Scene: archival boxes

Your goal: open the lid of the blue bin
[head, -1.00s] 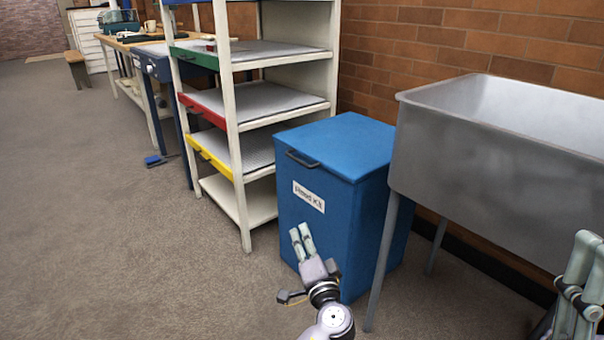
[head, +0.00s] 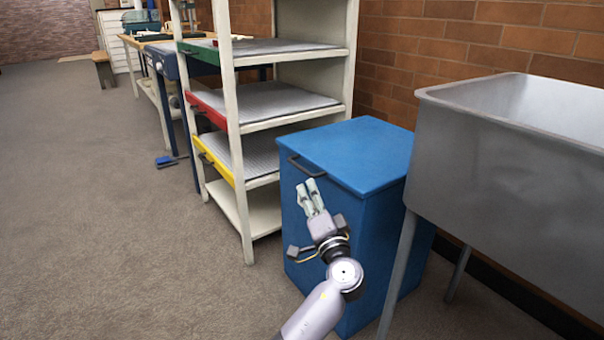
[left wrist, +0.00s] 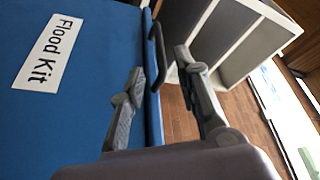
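The blue bin (head: 385,255) stands on the floor with its flat blue lid (head: 355,150) closed. A dark handle (head: 306,166) sits on the lid's front edge; it also shows in the left wrist view (left wrist: 159,52). A white label (left wrist: 48,52) reading "Flood Kit" is on the bin's front; in the head view my gripper hides it. My left gripper (head: 309,194) is in front of the bin, just below the handle. Its fingers are apart and empty, with the handle ahead of the gap between them. My right gripper is not in view.
A grey metal sink (head: 500,170) on legs stands close to the bin's right. A white shelf rack (head: 240,150) with green, red and yellow fronted trays stands to its left. Open floor (head: 100,220) lies at left and front.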

